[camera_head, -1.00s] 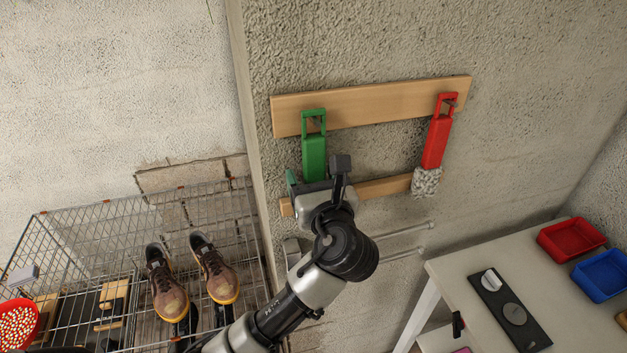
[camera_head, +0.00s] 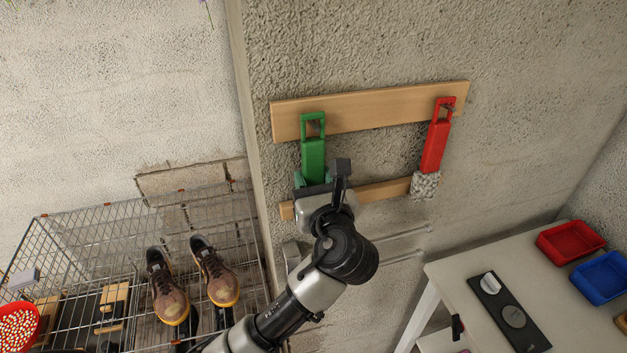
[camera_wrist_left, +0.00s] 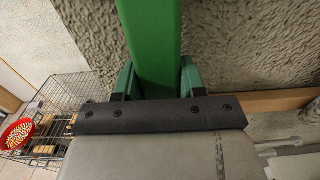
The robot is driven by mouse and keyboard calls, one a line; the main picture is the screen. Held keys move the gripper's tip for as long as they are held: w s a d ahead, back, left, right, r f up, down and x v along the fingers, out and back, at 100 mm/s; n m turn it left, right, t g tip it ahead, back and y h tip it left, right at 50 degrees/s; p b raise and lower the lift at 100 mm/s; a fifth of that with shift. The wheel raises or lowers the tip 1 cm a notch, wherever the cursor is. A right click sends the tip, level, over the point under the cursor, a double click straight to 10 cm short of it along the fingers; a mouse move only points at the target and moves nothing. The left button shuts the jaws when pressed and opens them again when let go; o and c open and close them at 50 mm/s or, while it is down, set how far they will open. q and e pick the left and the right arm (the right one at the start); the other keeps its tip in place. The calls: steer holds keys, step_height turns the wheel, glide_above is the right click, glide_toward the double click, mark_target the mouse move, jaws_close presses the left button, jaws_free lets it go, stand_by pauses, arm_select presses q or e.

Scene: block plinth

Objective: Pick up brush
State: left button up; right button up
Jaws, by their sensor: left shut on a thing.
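A brush with a green handle (camera_head: 314,158) hangs upright on the upper wooden rail (camera_head: 380,108), its loop at a peg. A brush with a red handle (camera_head: 434,146) and grey bristles hangs to its right. My left gripper (camera_head: 318,184) is at the lower part of the green handle. In the left wrist view the green handle (camera_wrist_left: 154,45) runs between the two fingers, and the gripper (camera_wrist_left: 156,82) is shut on it. The green brush's lower end is hidden behind my gripper. My right gripper is not in view.
A wire rack (camera_head: 88,222) with a pair of brown shoes (camera_head: 214,270) stands at lower left. A white table (camera_head: 455,280) with a red tray (camera_head: 571,241) and a blue tray (camera_head: 603,276) is at right. A lower wooden rail (camera_head: 385,190) crosses the wall.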

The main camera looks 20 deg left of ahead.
arm_select(q)
steer(key=shift+r+p, duration=0.35)
steer(key=shift+r, duration=0.1)
steer(key=shift+s+d+r+p, duration=0.3)
steer(key=shift+s+d+p, duration=0.1)
steer(key=shift+p, duration=0.45)
steer(key=p+v, duration=0.3)
steer(key=v, duration=1.4)
steer(key=shift+p, duration=0.3)
steer(key=shift+f, duration=0.15)
